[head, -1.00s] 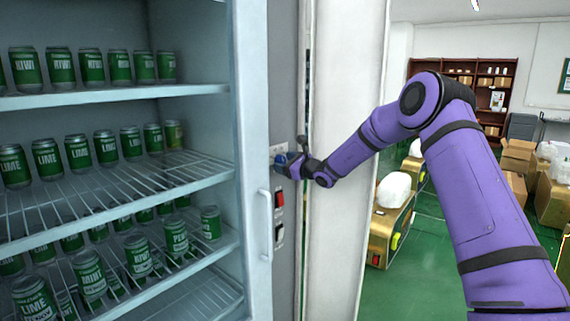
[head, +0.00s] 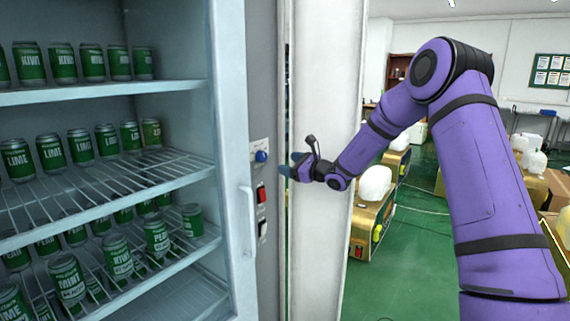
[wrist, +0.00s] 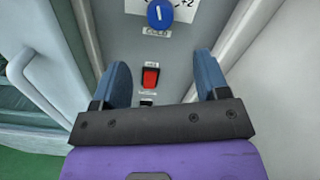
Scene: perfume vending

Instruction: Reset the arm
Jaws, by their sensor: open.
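My gripper (head: 290,168) is at the end of my purple arm, just right of the vending machine's side panel in the head view. In the wrist view my gripper (wrist: 166,82) shows two blue fingers spread wide apart with nothing between them. The blue knob (head: 262,156) on the panel is left of my gripper and apart from it; the knob also shows in the wrist view (wrist: 160,14), beyond the fingertips. A red switch (head: 262,195) sits below the knob and shows between the fingers in the wrist view (wrist: 150,77).
A glass-fronted fridge with shelves of green cans (head: 82,146) stands at the left, with a vertical door handle (head: 249,220). A white column (head: 325,110) stands behind my gripper.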

